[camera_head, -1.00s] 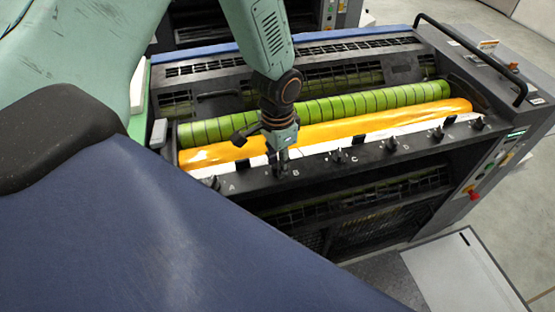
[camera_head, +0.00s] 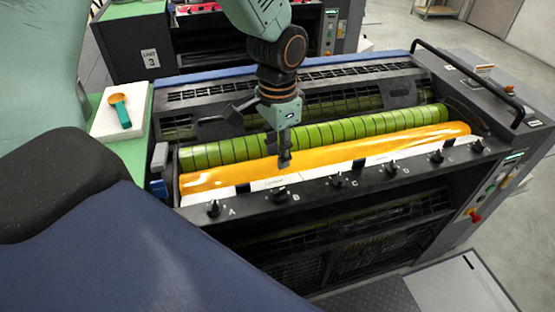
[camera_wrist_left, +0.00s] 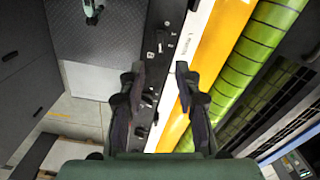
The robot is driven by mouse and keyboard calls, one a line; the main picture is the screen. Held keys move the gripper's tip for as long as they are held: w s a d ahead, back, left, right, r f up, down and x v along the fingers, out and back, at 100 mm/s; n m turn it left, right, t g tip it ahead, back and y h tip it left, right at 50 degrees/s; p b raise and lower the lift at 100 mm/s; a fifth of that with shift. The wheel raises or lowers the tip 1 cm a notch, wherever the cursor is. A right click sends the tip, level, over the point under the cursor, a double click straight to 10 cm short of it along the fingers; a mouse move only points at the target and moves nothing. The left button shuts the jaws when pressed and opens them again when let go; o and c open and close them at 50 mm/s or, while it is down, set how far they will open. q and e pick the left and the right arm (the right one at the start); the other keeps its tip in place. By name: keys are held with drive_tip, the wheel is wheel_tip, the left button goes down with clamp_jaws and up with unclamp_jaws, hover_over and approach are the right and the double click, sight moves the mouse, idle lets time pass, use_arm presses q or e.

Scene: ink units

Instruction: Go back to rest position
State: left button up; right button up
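My left gripper (camera_head: 284,158) hangs over the ink unit in the head view, above the orange ink and the white strip near knob B (camera_head: 280,196). In the left wrist view its two fingers (camera_wrist_left: 160,70) stand apart with nothing between them. The row of black knobs, including knob A (camera_head: 213,208), knob C (camera_head: 337,180) and knob D (camera_head: 391,170), runs along the front ledge, clear of the gripper. The orange ink (camera_head: 400,139) lies along the green roller (camera_head: 335,131). My right gripper is not in view.
A white pad (camera_head: 106,125) with an orange and teal scoop (camera_head: 121,109) sits on a green surface at the left. A black handrail (camera_head: 470,70) and a control panel (camera_head: 493,188) are on the right. Another unit (camera_head: 140,55) stands behind. Floor is open at right.

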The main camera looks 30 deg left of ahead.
use_arm(q)
drive_tip(key=shift+r, duration=0.1)
idle(0.5)
drive_tip(key=s+d+f+n+h, duration=0.1)
drive_tip(key=s+d+f, duration=0.1)
drive_tip(key=s+f, duration=0.4)
drive_tip(key=s+d+f+n, duration=0.1)
drive_tip(key=s+d+f, duration=0.15)
drive_tip(key=f, duration=0.65)
drive_tip(key=s+f+n+y, duration=0.15)
drive_tip(key=s+f, duration=0.25)
drive_tip(key=s, duration=0.5)
drive_tip(key=s+f+n+h, duration=0.15)
drive_tip(key=s+f, duration=0.25)
drive_tip(key=s, duration=0.4)
wheel_tip(320, 180, down, 22)
drive_tip(key=y+b, duration=0.1)
drive_tip(key=b, duration=2)
drive_tip(key=shift+w+a+r+n+b, duration=0.15)
drive_tip(key=shift+w+r+n+b, duration=0.1)
drive_tip(key=shift+w+n+b, duration=0.1)
